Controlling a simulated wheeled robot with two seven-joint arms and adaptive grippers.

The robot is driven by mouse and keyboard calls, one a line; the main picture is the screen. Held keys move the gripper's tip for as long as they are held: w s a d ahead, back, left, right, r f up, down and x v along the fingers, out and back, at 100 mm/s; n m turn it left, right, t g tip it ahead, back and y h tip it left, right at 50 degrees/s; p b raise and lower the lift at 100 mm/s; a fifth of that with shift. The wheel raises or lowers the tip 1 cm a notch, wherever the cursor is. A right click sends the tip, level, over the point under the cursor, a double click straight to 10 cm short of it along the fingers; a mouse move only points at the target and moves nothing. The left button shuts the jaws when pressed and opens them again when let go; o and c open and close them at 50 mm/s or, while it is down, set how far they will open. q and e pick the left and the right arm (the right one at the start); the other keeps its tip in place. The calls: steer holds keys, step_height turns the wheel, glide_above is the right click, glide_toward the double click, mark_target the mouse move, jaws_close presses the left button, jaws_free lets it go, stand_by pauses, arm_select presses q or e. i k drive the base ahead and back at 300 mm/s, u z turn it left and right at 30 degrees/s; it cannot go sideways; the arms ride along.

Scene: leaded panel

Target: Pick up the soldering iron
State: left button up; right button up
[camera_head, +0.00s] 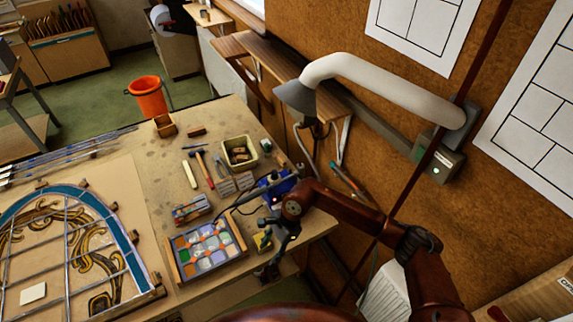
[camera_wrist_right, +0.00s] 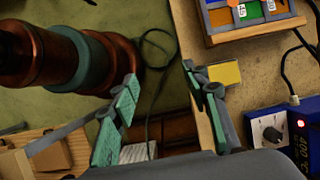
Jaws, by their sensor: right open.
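My right gripper (camera_head: 270,268) is at the table's front edge, below the arm that comes in from the right. In the right wrist view its two green-padded fingers (camera_wrist_right: 160,95) are apart with nothing between them. A blue soldering station (camera_head: 274,187) stands on the table behind the gripper. In the right wrist view the station (camera_wrist_right: 284,135) shows a dial, a red light and a display. A dark cable (camera_head: 236,208) curves from the station toward the tray. I cannot clearly make out the soldering iron; my arm covers part of this area. My left gripper is not in view.
A tray of coloured glass (camera_head: 240,247) lies left of the gripper. A yellow pad (camera_wrist_right: 225,73) lies beside the right finger. A leaded panel (camera_head: 128,262) fills the left of the table. A fume hose (camera_head: 385,85) and wall are behind.

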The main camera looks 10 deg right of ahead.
mark_target(300, 173)
steer(key=i, duration=1)
steer(key=u, duration=0.1)
